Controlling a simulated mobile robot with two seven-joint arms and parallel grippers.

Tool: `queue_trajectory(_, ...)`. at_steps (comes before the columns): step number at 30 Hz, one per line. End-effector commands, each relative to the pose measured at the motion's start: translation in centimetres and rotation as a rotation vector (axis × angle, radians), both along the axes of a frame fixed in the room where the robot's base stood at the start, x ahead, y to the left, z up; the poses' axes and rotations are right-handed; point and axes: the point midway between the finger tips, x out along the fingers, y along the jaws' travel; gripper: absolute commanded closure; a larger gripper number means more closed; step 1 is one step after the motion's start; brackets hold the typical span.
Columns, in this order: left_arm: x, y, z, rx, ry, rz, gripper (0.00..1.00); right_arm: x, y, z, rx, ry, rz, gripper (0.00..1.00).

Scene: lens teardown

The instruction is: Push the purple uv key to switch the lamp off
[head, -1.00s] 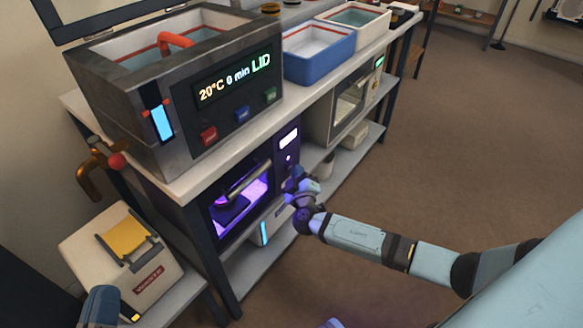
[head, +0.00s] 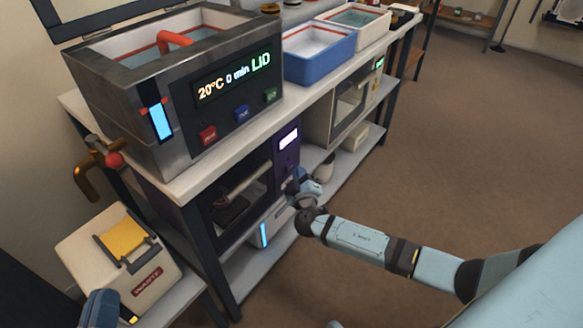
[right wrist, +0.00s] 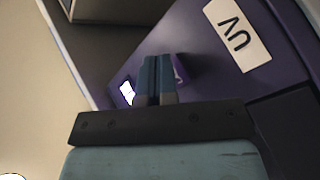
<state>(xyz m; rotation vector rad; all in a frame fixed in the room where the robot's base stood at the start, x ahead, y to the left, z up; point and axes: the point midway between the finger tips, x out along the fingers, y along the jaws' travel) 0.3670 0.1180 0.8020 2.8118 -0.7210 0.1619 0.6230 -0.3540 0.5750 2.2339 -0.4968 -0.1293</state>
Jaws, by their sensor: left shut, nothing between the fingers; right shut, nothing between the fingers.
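The purple uv key (right wrist: 180,70) shows in the right wrist view, partly hidden behind my right gripper (right wrist: 156,75). Its closed fingertips are at the key; I cannot tell whether they touch it. The key sits on a dark purple panel (right wrist: 205,75) near a white UV label (right wrist: 237,34). In the head view, my right gripper (head: 297,182) is in front of the UV cabinet (head: 287,158) under the bench, hiding the key. The cabinet's window (head: 240,198) is dark, with no purple glow. My left gripper's fingers are not visible.
The bench (head: 190,187) above holds a steel bath (head: 115,105) and a blue tub (head: 320,60). A white waste box (head: 105,250) stands at lower left. A lower shelf (head: 255,275) runs beneath the cabinet. The floor at right is open.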

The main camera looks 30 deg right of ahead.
Motion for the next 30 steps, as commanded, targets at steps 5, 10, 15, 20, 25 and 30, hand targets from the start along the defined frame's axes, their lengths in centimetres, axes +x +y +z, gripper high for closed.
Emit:
queue_trajectory(5,0.0,0.0,-0.2,0.000,0.000,0.000,1.00,-1.3,-0.6,-0.1,-0.001,0.001,-0.001,1.00)
queue_trajectory(10,0.0,0.0,-0.4,0.000,0.000,0.000,1.00,-2.9,-1.2,-0.2,0.000,0.002,0.000,1.00)
queue_trajectory(15,0.0,0.0,-0.6,0.000,0.000,0.000,1.00,-4.5,-1.8,-0.2,-0.002,0.001,0.001,1.00)
queue_trajectory(20,0.0,0.0,-0.7,0.000,0.000,0.000,1.00,-5.4,-2.2,-0.1,-0.001,0.000,0.000,1.00)
queue_trajectory(25,0.0,0.0,-0.7,0.000,0.000,0.000,1.00,-5.5,-2.3,0.0,-0.001,0.000,-0.001,1.00)
queue_trajectory(30,0.0,0.0,-0.7,0.000,0.000,0.000,1.00,-5.5,-2.3,0.0,-0.001,0.000,0.000,1.00)
